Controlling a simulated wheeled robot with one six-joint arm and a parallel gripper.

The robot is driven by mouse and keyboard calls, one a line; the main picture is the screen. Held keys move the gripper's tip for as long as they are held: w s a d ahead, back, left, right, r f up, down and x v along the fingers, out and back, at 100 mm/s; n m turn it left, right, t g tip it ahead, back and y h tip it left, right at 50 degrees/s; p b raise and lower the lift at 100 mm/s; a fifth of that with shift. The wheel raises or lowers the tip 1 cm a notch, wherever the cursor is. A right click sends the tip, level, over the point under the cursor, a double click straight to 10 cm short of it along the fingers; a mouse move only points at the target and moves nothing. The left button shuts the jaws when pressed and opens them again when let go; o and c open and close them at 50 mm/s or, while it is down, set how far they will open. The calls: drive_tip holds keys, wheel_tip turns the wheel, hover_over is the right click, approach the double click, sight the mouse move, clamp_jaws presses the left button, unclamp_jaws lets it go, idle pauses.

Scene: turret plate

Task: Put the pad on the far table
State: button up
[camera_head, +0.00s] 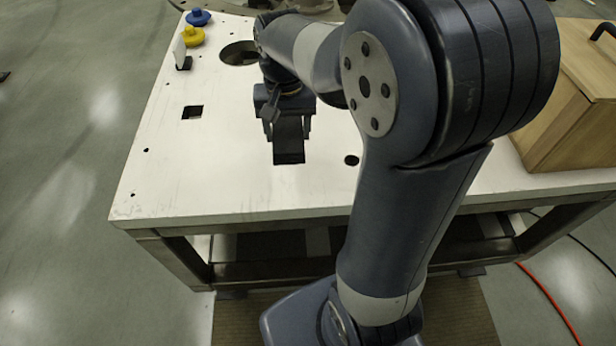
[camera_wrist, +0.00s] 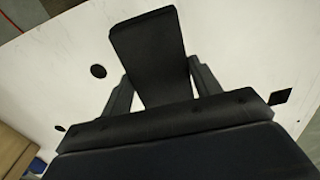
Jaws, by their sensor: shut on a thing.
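My gripper (camera_head: 289,132) is shut on the pad (camera_head: 289,152), a flat black block. The gripper points down over the white table (camera_head: 225,180), left of its middle, and the pad's lower end is close to the top. I cannot tell whether it touches. In the wrist view the pad (camera_wrist: 148,45) sticks out between the two fingers of my gripper (camera_wrist: 162,85), with the white top behind it. I cannot tell whether this white table is the far table; no other table shows clearly.
Blue (camera_head: 198,17) and yellow (camera_head: 192,37) knobs and a small upright white plate (camera_head: 180,53) stand at the back left. The top has a square hole (camera_head: 193,112) and several round ones. A wooden box (camera_head: 570,125) stands at the right. The front left is clear.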

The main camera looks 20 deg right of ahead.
drive_tip(key=shift+s+d+f, duration=0.1)
drive_tip(key=shift+s+f, duration=0.05)
drive_tip(key=shift+f, duration=0.1)
wheel_tip(320, 180, down, 10)
drive_tip(key=shift+r+p, duration=0.25)
drive_tip(key=shift+p, duration=0.15)
drive_tip(key=shift+f, duration=0.1)
drive_tip(key=shift+f, duration=0.15)
drive_tip(key=o, duration=0.9)
drive_tip(key=shift+o, duration=0.2)
wheel_tip(320, 180, up, 12)
drive_tip(key=shift+r, duration=0.25)
